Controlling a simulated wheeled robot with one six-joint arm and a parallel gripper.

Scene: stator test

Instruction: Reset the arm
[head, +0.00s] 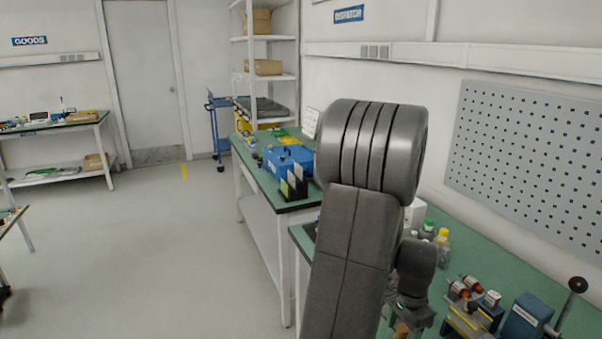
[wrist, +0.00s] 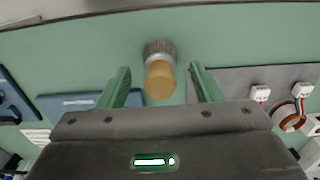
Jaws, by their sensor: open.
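My arm (head: 350,250) rises through the middle of the head view and bends down at the right over the green bench. In the wrist view my gripper (wrist: 159,68) is open, with its two green fingers apart. A tan, wooden-looking handle with a grey knurled end (wrist: 160,80) shows between the fingers, with a visible gap on both sides. Whether it lies level with the fingertips or below them, I cannot tell. In the head view my gripper is mostly hidden behind my arm.
The green bench (head: 480,250) carries bottles with yellow and green caps (head: 443,236), a fixture with copper-coloured parts (head: 465,305) and a blue device with a black-knobbed lever (head: 530,315). A pegboard (head: 530,160) hangs behind. A farther bench holds a blue box (head: 285,160). Open floor (head: 190,250) lies left.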

